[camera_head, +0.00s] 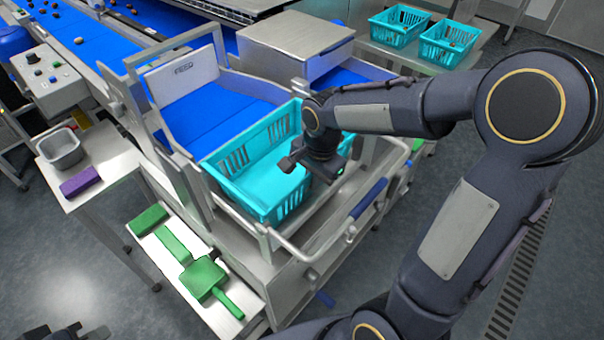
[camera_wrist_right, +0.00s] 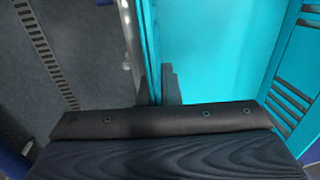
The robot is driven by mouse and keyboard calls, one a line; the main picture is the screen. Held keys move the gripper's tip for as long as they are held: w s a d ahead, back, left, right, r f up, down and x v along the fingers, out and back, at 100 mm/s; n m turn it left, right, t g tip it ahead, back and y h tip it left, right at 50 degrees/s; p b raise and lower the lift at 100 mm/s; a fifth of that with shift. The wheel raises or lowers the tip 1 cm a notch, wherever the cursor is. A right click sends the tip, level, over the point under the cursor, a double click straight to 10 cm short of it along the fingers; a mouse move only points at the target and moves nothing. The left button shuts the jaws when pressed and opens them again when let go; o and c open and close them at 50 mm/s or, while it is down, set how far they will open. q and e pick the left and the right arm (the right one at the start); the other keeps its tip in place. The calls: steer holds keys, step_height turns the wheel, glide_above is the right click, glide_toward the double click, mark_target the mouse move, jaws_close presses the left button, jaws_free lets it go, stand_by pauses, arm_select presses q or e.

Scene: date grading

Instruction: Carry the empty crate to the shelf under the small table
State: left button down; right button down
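The turquoise crate (camera_head: 240,190) sits in the metal frame at the near end of the blue conveyor. Its visible inside is empty. My right gripper (camera_head: 303,160) is at the crate's right-hand wall, pointing down. In the right wrist view, the fingers (camera_wrist_right: 158,88) lie close on either side of the crate's wall (camera_wrist_right: 153,35) and look shut on it. My left gripper (camera_head: 68,332) shows only partly at the bottom left edge, away from the crate; its opening is unclear. A small table (camera_head: 108,160) stands at the left; a shelf under it is not clearly visible.
A grey bin (camera_head: 62,150) and a purple block (camera_head: 80,181) are on the small table. A green dustpan (camera_head: 203,278) and brush lie on a low ledge. A curved rail (camera_head: 325,240) runs before the crate. Two turquoise crates (camera_head: 398,30) stand at the back right.

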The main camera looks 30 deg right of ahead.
step_height(320, 180, up, 9)
step_height(320, 180, up, 6)
steer(key=p, duration=0.5)
steer(key=shift+r, duration=0.25)
